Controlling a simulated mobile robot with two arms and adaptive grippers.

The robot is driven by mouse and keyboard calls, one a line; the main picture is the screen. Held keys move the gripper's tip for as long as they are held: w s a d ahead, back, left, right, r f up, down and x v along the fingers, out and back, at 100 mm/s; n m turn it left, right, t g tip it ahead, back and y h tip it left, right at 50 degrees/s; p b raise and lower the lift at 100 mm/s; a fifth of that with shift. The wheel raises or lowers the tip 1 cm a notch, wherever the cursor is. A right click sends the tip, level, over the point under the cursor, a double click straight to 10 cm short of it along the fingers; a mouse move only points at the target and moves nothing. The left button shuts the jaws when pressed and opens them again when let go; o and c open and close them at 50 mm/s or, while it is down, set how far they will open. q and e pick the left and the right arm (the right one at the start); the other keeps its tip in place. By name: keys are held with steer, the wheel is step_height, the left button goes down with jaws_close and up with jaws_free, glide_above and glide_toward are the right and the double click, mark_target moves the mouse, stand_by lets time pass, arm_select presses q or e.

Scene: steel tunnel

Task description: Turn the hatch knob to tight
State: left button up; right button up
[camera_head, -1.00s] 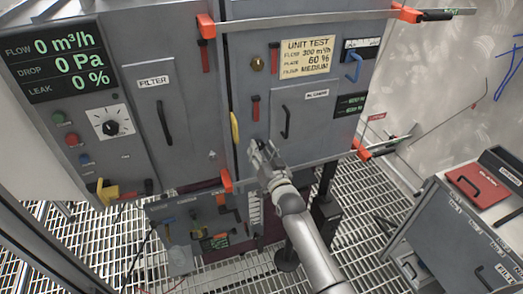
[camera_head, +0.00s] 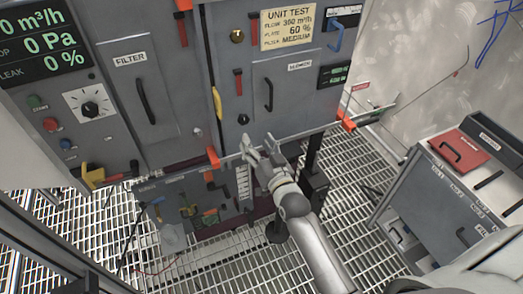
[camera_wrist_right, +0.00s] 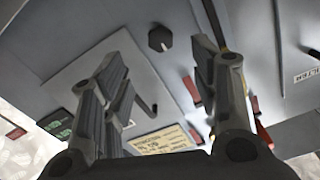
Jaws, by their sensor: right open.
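The hatch knob (camera_head: 243,118) is a small black knob on the grey cabinet, below a red handle and left of the hatch (camera_head: 285,90) with its black bar handle. My right gripper (camera_head: 259,147) is open and empty, just below and in front of the knob. In the right wrist view, turned about upside down, the knob (camera_wrist_right: 160,39) shows between and beyond the two spread fingers (camera_wrist_right: 160,58), not touched. The knob's pointer direction is too small to read. My left gripper is not in view.
A rail with orange ends (camera_head: 213,157) crosses the cabinet front near my gripper. A yellow handle (camera_head: 217,103) is left of the knob. A grey cart with a red folder (camera_head: 459,147) stands at right.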

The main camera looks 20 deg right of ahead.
steer(key=shift+s, duration=1.45)
steer(key=s+a+f+n+g, duration=0.1)
steer(key=s+f+g, duration=0.3)
steer(key=f, duration=0.7)
steer(key=s+f+n+g, duration=0.1)
steer(key=s+f, duration=0.4)
steer(key=f, duration=0.6)
steer(key=s+a+f+n+g, duration=0.1)
steer(key=s+f+g, duration=0.3)
steer(key=f, duration=0.7)
steer(key=s+d+f+n+g, duration=0.1)
steer(key=s+f+g, duration=0.1)
steer(key=s+f, duration=0.4)
steer(key=s+d+f+g, duration=0.2)
steer(key=s+f, duration=0.4)
steer(key=s, duration=1.1)
steer(key=s+d+f+n+g, duration=0.1)
steer(key=s+f+g, duration=0.3)
steer(key=s, duration=0.7)
step_height(320, 180, down, 2)
steer(key=shift+s+d+f+n+h, duration=0.3)
steer(key=shift+s+d, duration=0.1)
steer(key=shift+d, duration=0.2)
